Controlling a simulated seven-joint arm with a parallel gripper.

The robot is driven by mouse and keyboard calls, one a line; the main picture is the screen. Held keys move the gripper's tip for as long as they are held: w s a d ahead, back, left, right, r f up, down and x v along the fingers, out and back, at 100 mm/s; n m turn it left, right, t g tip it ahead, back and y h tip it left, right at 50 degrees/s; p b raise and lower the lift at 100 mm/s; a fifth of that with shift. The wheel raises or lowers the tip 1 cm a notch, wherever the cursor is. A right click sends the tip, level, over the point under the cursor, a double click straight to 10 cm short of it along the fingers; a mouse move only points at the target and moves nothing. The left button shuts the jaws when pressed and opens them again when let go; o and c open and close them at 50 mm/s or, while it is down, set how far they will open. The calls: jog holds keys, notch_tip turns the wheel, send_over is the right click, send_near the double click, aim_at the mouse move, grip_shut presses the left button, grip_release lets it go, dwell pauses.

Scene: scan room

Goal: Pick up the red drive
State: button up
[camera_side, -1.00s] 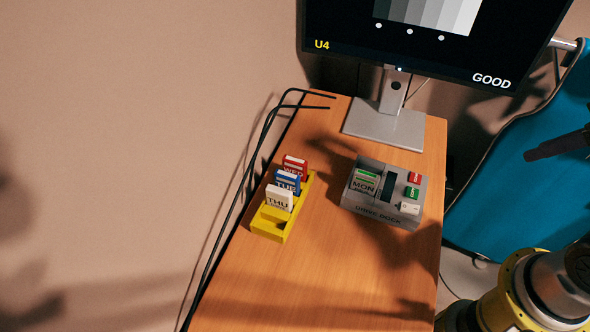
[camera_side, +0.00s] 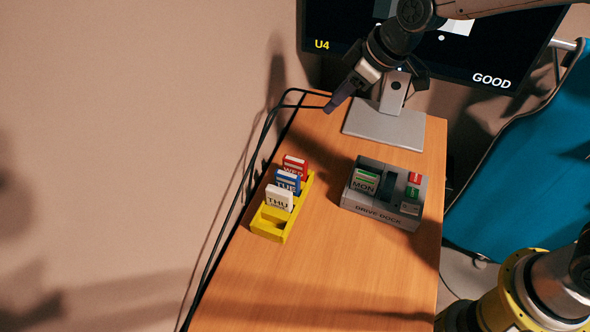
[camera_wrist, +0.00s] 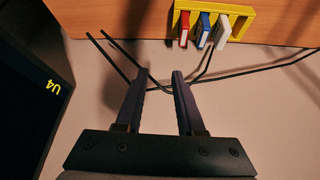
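The red drive (camera_side: 295,166), labelled WED, stands upright in the far slot of the yellow rack (camera_side: 267,228). A blue drive (camera_side: 288,181) and a white drive marked THU (camera_side: 279,199) stand in front of it. In the wrist view the red drive (camera_wrist: 184,29) is at the top, left of the blue drive (camera_wrist: 202,30) and the white drive (camera_wrist: 222,32). My gripper (camera_wrist: 160,75) is open and empty, its fingers apart. In the side view my gripper (camera_side: 335,102) hangs near the monitor stand, beyond and to the right of the rack, not touching the drives.
The grey drive dock (camera_side: 385,215) on the right holds a green drive marked MON (camera_side: 366,180). The monitor (camera_side: 335,40) and its stand (camera_side: 385,128) are at the back. Black cables (camera_side: 262,140) run along the table's left edge. The table between rack and dock is clear.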

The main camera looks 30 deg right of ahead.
jog(key=g, duration=0.2)
send_near(298, 160)
jog(key=shift+n, duration=0.3)
jog(key=x, duration=0.6)
jog(key=shift+s+d+f, duration=0.15)
jog(key=shift+d+f, duration=0.05)
jog(key=shift+f, duration=0.1)
jog(key=shift+t, duration=0.3)
jog(key=shift+x, duration=2.95)
jog(key=shift+a, duration=0.2)
jog(key=shift+r, duration=0.1)
grip_shut()
